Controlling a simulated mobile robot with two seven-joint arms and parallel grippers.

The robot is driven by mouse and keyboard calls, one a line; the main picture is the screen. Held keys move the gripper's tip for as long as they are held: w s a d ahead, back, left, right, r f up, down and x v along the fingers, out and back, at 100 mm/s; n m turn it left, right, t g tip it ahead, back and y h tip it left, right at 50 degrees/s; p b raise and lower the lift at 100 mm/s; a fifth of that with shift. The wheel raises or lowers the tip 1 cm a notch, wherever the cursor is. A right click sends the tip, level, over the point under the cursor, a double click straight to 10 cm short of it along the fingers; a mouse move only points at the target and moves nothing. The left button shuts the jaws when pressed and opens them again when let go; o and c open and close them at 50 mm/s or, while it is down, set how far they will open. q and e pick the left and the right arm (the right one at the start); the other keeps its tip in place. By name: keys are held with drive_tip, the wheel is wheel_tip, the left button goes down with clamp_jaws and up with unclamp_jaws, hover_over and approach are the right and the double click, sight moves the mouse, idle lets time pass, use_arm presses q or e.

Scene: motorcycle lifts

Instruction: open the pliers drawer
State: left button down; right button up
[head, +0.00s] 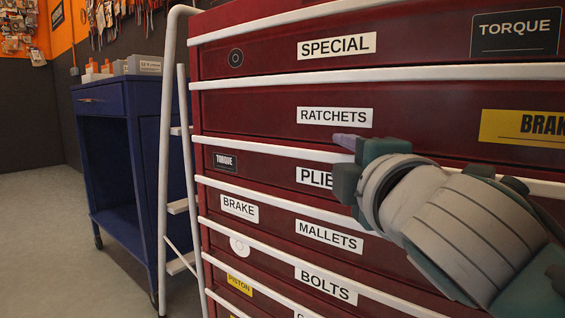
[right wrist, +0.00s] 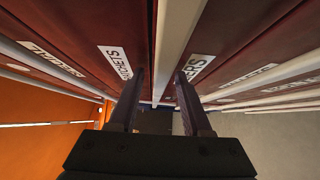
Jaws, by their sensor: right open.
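The pliers drawer (head: 265,167) is a dark red drawer front with a white label reading "PLIE" (head: 314,177), the rest hidden by my right gripper (head: 347,143). A long white handle strip (head: 265,147) runs along its top edge. The drawer looks shut, flush with its neighbours. In the right wrist view the right gripper (right wrist: 161,78) is open, one finger on the ratchets side and one on the pliers side. The white strip (right wrist: 177,30) runs between the fingers in that view; I cannot tell whether they touch it. My left gripper is not in view.
The ratchets drawer (head: 250,108) is above and the mallets drawer (head: 280,222) below, each with white strips. A white ladder-like frame (head: 165,150) stands at the cabinet's left side. A blue cart (head: 105,130) is behind it. Open floor (head: 50,240) lies at left.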

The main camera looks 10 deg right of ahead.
clamp_jaws()
idle(0.3)
idle(1.1)
